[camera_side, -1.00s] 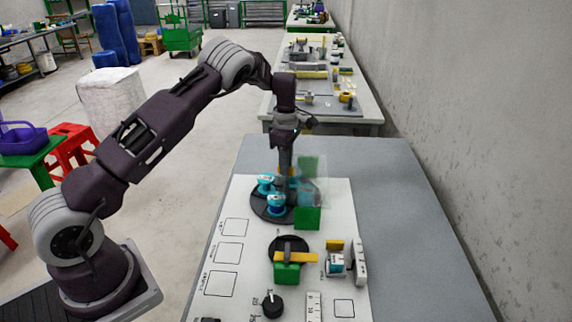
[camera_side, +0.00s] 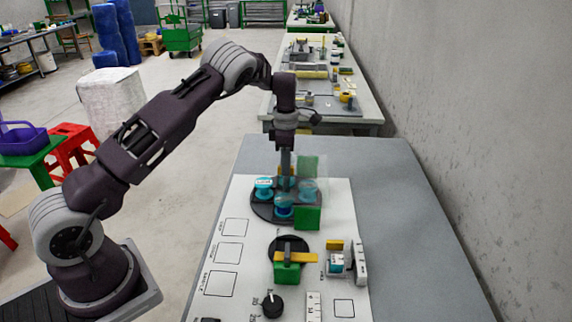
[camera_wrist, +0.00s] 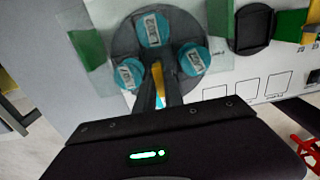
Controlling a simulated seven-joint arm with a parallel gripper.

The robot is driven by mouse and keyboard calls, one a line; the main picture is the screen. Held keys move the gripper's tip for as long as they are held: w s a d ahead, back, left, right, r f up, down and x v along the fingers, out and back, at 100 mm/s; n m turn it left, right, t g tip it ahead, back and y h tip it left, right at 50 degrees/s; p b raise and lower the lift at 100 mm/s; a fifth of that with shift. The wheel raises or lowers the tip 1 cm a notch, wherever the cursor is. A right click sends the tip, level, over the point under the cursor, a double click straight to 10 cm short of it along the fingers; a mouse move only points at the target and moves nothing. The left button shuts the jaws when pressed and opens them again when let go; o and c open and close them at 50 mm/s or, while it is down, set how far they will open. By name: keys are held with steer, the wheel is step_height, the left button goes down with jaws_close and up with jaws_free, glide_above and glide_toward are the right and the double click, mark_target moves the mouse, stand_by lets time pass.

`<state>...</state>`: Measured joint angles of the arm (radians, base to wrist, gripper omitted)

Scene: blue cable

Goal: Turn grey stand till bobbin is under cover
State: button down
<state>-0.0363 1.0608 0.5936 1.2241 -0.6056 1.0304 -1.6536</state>
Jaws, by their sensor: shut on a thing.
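The dark grey round stand (camera_side: 262,211) lies on the white board, and it also shows in the wrist view (camera_wrist: 126,42). It carries three blue bobbins with white labels: one at the left (camera_side: 264,184), one at the front (camera_side: 283,208), and one at the top of the wrist view (camera_wrist: 152,28). The clear cover (camera_side: 318,186) spans between two green blocks, over the stand's right side. The third bobbin appears to be behind or under it; how fully is hard to tell. My gripper (camera_side: 286,182) points down, shut on the stand's middle part, beside a yellow strip (camera_wrist: 158,80).
Nearer on the board are a dark disc with a green block and yellow bar (camera_side: 296,257), a small blue-and-white item (camera_side: 336,263), and a black knob (camera_side: 272,305). Outlined squares (camera_side: 230,253) are bare at the left. The grey table (camera_side: 410,230) is clear at the right.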

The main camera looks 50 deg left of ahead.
steer(key=shift+r, duration=0.1)
stand_by(0.3)
steer(key=c, duration=1.4)
jaws_free()
steer(key=shift+c, duration=0.2)
step_height(320, 180, up, 7)
steer(key=shift+r, duration=0.1)
